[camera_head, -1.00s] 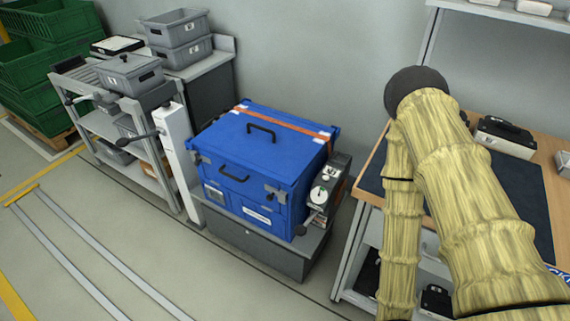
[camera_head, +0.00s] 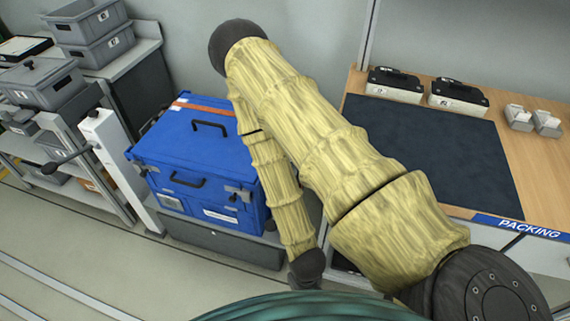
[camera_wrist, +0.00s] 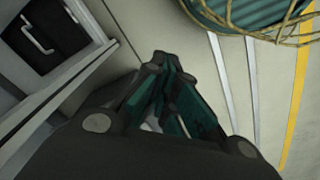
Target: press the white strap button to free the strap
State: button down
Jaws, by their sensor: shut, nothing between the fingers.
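The blue case (camera_head: 165,152) stands on a low grey base (camera_head: 240,247) left of centre in the head view. An orange strap (camera_head: 205,107) runs across the rear of its lid, with its right part hidden behind my arm. The unit with the white button beside the case's right side is hidden behind my arm, so I cannot see the button now. My gripper (camera_wrist: 167,62) shows in the wrist view, its dark and teal fingers together and empty over the floor. It is apart from the case and strap.
A packing table with a dark mat (camera_head: 425,150) stands at the right, holding two black-and-white devices. A white post (camera_head: 120,170) with a lever and a shelf of grey bins (camera_head: 40,85) are at the left. Floor is clear in front.

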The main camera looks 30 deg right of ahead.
jog(key=w+d+r+m+t+h+p, duration=0.1)
jog(key=w+d+r+m+t+h, duration=0.25)
jog(key=w, duration=0.65)
jog(key=w+d+r+m+h+p, duration=0.15)
jog(key=w+d+m, duration=0.4)
jog(key=w, duration=0.55)
jog(key=w+d+r+m+h+p, duration=0.1)
jog(key=w+d+r+m+h, duration=0.1)
jog(key=w+d+r+m, duration=0.3)
jog(key=w+d+r+m+g+h+p, duration=0.1)
jog(key=w+d+r+m+p, duration=0.1)
jog(key=w+d+r+m, duration=0.4)
jog(key=w+r+m, duration=0.3)
jog(key=w+r, duration=0.2)
jog(key=shift+w+h, duration=0.4)
jog(key=shift+f, duration=0.1)
jog(key=shift+f+b, duration=3)
jog(key=shift+f, duration=1.35)
